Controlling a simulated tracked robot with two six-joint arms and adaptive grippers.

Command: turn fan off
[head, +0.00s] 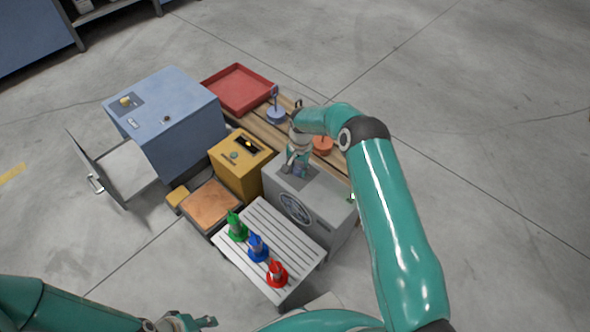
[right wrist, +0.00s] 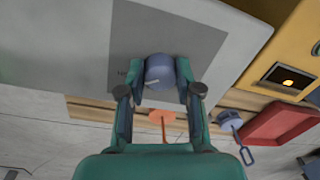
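The fan is a grey box (head: 318,208) with a round dark grille (head: 296,208) on its front and a small green light (head: 352,197) near its top edge. Its top also shows in the right wrist view (right wrist: 65,35). A blue-grey knob (right wrist: 160,70) stands on a darker panel on that top. My right gripper (head: 297,166) is over the knob. In the right wrist view its fingers (right wrist: 160,85) are apart, one on each side of the knob, with small gaps. My left gripper (head: 205,321) is at the bottom edge, away from the fan; its finger opening is unclear.
A yellow box (head: 238,178) stands left of the fan, and a blue cabinet (head: 185,125) with an open door (head: 88,165) beyond it. A slatted table (head: 237,265) with green, blue and red cones is in front. A red tray (head: 237,85) lies behind.

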